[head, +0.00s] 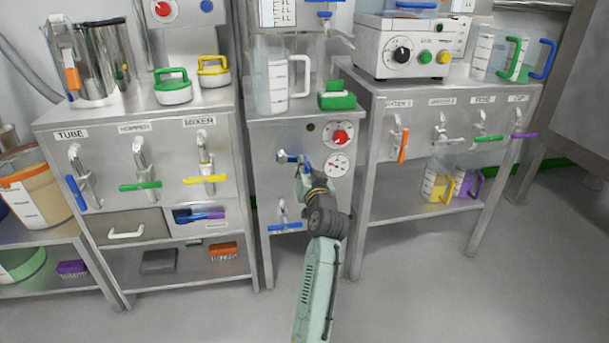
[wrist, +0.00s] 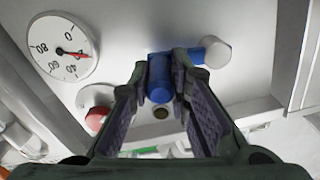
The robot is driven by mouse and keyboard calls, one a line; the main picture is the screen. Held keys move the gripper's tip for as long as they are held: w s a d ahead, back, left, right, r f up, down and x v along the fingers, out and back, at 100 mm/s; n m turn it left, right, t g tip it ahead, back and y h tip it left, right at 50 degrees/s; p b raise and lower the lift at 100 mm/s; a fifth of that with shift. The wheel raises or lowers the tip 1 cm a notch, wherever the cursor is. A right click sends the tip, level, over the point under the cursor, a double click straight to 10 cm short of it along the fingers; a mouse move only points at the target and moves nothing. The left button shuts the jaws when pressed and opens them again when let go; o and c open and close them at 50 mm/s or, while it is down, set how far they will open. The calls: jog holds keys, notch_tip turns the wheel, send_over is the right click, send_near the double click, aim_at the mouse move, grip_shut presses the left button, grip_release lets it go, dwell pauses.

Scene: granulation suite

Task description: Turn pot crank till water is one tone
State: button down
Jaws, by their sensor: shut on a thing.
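A crank with a blue grip (wrist: 159,82) and a silver end piece (wrist: 216,52) sits on the front panel of the middle steel cabinet (head: 270,205). My gripper (wrist: 168,72) has its two fingers closed on the blue grip, one on each side. In the head view my gripper (head: 304,170) reaches the panel from below right and partly hides the crank; the silver end (head: 282,156) shows to its left. Any water inside the cabinet is hidden, so its tone cannot be told.
A red knob (head: 341,138) and a dial (head: 337,164) are right of the crank; the dial (wrist: 62,48) also shows in the wrist view. A blue-handled tap (head: 285,226) is below.

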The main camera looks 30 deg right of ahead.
jog(key=shift+d+r+n, duration=0.15)
jog(key=shift+r+n, duration=0.25)
jog(key=shift+r, duration=0.1)
jog(key=c, duration=1.8)
grip_release()
jog(key=o, duration=0.3)
notch_tip(320, 180, up, 10)
jog(key=shift+f, duration=0.1)
